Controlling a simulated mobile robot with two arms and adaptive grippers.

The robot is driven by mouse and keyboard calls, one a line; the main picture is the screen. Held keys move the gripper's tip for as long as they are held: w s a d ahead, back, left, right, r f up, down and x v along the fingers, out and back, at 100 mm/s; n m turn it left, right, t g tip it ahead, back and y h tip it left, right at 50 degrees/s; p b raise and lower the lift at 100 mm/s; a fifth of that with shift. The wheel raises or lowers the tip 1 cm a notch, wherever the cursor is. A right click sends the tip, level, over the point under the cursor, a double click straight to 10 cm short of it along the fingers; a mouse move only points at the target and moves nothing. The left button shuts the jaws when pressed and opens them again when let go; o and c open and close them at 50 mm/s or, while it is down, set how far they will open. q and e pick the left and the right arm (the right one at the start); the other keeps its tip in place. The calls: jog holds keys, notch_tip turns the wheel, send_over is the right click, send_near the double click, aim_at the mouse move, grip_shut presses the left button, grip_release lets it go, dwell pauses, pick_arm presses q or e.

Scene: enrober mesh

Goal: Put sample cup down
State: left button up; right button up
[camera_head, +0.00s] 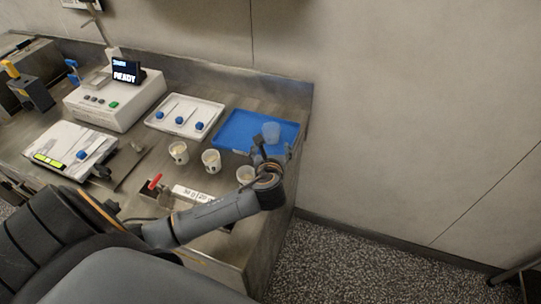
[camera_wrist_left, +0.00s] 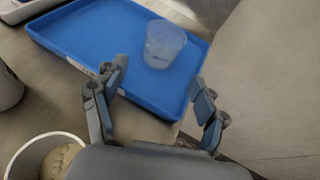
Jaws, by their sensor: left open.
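The sample cup (camera_wrist_left: 164,46) is a translucent, frosted cup standing upright on the blue tray (camera_wrist_left: 100,28). In the head view the cup (camera_head: 271,132) is on the right part of the blue tray (camera_head: 236,127). My left gripper (camera_head: 272,152) is at the tray's front right edge, just in front of the cup. In the wrist view my left gripper (camera_wrist_left: 160,88) has its fingers spread wide, with the cup beyond and between the fingertips, apart from them. The gripper is open and empty. My right gripper is not in view.
Several white cups with pale contents, such as one in the middle (camera_head: 211,161), stand in front of the tray. A white tray (camera_head: 157,124) with blue-ended tools and a machine with a READY display (camera_head: 127,72) are to the left. A wall is close behind the bench.

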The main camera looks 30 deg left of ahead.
pick_arm(q)
jog(key=v, duration=0.5)
jog(key=shift+s+d+r, duration=0.1)
jog(key=shift+s+d, duration=0.05)
jog(key=shift+s, duration=0.1)
